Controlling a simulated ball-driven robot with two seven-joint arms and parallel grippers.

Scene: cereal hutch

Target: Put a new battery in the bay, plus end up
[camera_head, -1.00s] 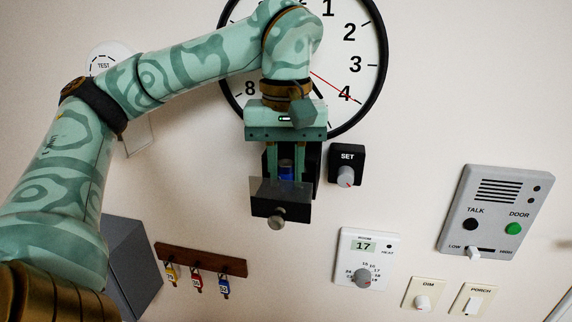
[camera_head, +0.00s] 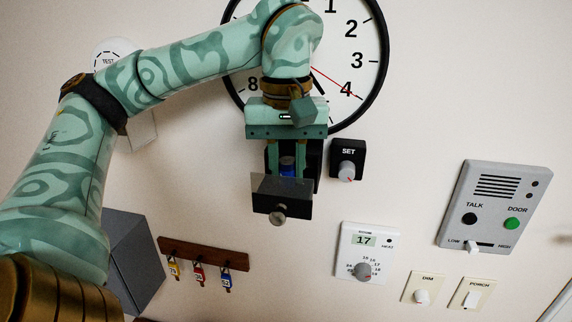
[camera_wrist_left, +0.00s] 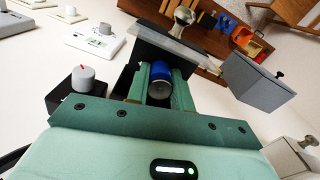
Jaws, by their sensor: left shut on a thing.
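My left gripper (camera_head: 286,170) is shut on a blue battery (camera_head: 287,167), low in front of the wall clock. The battery also shows between the fingers in the left wrist view (camera_wrist_left: 158,78), with a grey metallic end toward that camera. I cannot tell which end is plus. The black bay box (camera_head: 313,165) is on the wall behind the fingers, mostly hidden by them. Its dark front panel (camera_head: 284,200) with a round knob (camera_head: 278,214) stands out below the battery. Whether the battery touches the bay is hidden. My right gripper is not in view.
The clock (camera_head: 365,40) is behind my left arm. A black SET knob box (camera_head: 347,158) sits close right of the gripper. A key rack (camera_head: 203,253) and grey box (camera_head: 133,262) are lower left; a thermostat (camera_head: 366,252) and intercom (camera_head: 496,208) are right.

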